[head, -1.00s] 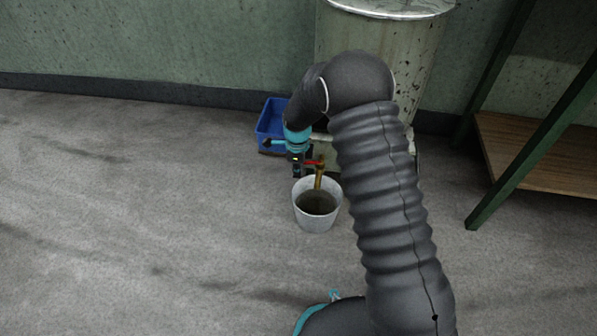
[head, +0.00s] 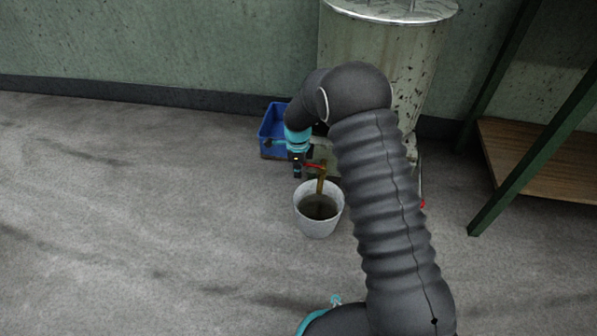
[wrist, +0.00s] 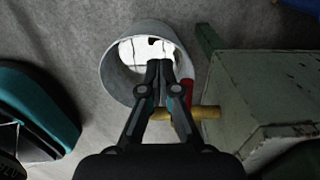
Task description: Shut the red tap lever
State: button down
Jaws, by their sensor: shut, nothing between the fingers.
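The red tap lever (head: 312,165) sticks out to the left of the brass tap (head: 322,172) in the head view. In the wrist view the lever (wrist: 187,92) lies across the line of the brass tap (wrist: 208,112), just right of my fingers. My gripper (head: 297,175) is shut and empty beside the lever's left end; its closed fingers also show in the wrist view (wrist: 165,70). I cannot tell whether they touch the lever. A pale bucket (head: 318,225) with dark contents stands below the tap.
A tall metal basin (head: 375,40) stands behind my arm, its greenish base (wrist: 255,85) close to the tap. A blue crate (head: 270,150) sits left of it. A green-framed wooden shelf (head: 530,165) stands at the right. The floor (head: 130,200) at left is clear.

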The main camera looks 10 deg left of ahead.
jog(key=shift+w, duration=0.15)
jog(key=shift+w+a+r, duration=0.1)
jog(key=shift+w+a, duration=0.05)
jog(key=shift+w, duration=0.3)
jog(key=shift+w+a+r, duration=0.1)
jog(key=shift+w, duration=0.3)
jog(key=shift+w+d, duration=0.1)
jog(key=shift+s, duration=0.45)
notch_tip(320, 180, up, 10)
jog(key=p, duration=0.5)
jog(key=shift+s+f, duration=0.15)
jog(key=shift+s, duration=0.15)
